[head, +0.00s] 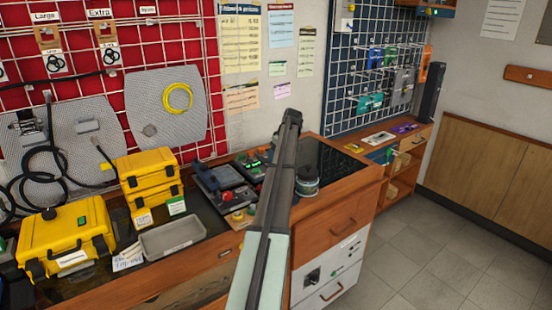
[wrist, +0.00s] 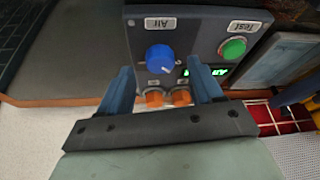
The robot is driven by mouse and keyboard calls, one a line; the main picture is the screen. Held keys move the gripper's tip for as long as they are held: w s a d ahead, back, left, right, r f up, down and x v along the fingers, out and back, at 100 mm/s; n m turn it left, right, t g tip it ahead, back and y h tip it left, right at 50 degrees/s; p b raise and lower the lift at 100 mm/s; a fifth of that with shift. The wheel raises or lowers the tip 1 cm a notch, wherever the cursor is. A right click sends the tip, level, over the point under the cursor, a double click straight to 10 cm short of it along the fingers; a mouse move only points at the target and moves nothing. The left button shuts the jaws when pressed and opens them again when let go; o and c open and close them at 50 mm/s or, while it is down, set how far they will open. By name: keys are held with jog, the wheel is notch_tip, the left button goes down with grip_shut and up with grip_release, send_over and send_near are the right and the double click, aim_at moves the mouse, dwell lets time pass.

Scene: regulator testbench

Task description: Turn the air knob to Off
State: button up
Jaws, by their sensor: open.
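The air knob (wrist: 160,58) is a round blue knob on a dark grey panel (wrist: 203,28) in the wrist view. The panel's "Air" label (wrist: 160,23) reads upside down there. My gripper (wrist: 160,68) is open, with one blue-grey finger on each side of the knob in the picture. Nothing is held between the fingers, and I cannot tell whether they touch the panel. The knob's pointer and Off mark are too small to read. In the head view my arm runs across the bench, and I cannot make out the gripper or the knob.
A green "Test" button (wrist: 232,47), a green lit display (wrist: 205,71) and two orange fittings (wrist: 181,97) are close to the knob. In the head view, yellow cases (head: 68,237) and a grey tray (head: 172,236) stand left on the wooden bench (head: 330,217).

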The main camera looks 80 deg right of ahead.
jog(key=v, duration=1.1)
jog(key=shift+r, duration=0.3)
